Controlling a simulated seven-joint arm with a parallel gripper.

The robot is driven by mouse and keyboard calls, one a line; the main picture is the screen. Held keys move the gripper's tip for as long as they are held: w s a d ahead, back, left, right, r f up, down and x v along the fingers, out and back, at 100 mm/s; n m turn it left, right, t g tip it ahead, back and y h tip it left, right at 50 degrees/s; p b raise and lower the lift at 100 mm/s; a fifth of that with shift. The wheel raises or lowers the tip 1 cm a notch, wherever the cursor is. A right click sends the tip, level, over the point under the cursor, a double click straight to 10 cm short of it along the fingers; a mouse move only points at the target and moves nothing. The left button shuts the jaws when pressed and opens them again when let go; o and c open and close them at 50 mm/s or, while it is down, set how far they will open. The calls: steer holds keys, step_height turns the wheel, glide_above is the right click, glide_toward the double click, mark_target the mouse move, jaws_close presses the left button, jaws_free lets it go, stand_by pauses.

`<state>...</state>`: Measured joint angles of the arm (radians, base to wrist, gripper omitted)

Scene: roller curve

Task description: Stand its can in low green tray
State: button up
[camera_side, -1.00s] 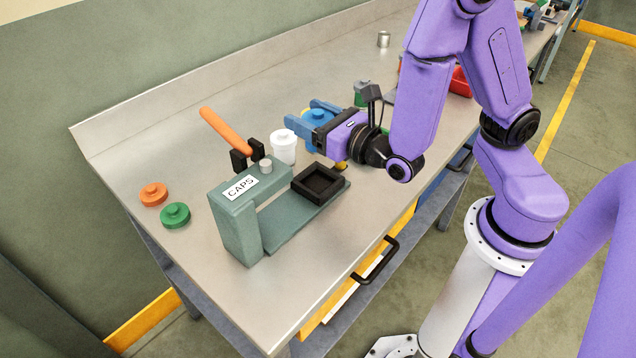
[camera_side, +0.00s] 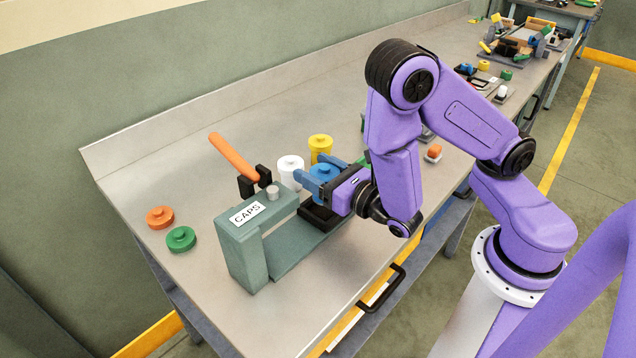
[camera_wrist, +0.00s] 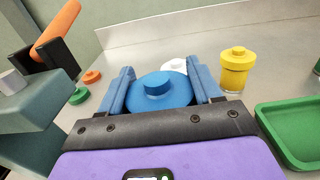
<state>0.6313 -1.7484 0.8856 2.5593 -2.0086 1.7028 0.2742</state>
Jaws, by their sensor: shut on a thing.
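My gripper (camera_side: 313,171) is shut on a blue can (camera_side: 323,172) with a round knobbed top. The blue can also shows between my fingers in the wrist view (camera_wrist: 160,88). In the side view it appears upright at the black square holder (camera_side: 320,217) of the caps press; whether it touches the holder is hidden by my gripper. A low green tray (camera_wrist: 292,132) is at the right edge of the wrist view, and its visible floor is empty. In the side view my arm hides most of the tray.
The grey-green caps press (camera_side: 240,250) with an orange lever (camera_side: 233,157) stands left of my gripper. A white can (camera_side: 290,170) and a yellow can (camera_side: 320,147) stand close behind. Orange (camera_side: 160,217) and green (camera_side: 181,239) caps lie at the left.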

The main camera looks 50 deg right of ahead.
steer(key=shift+f, duration=1.6)
steer(key=shift+f, duration=0.1)
steer(key=o, duration=1.2)
steer(key=shift+f, duration=0.1)
steer(key=shift+c, duration=0.2)
steer(key=shift+s, duration=3.75)
steer(key=shift+c, duration=0.8)
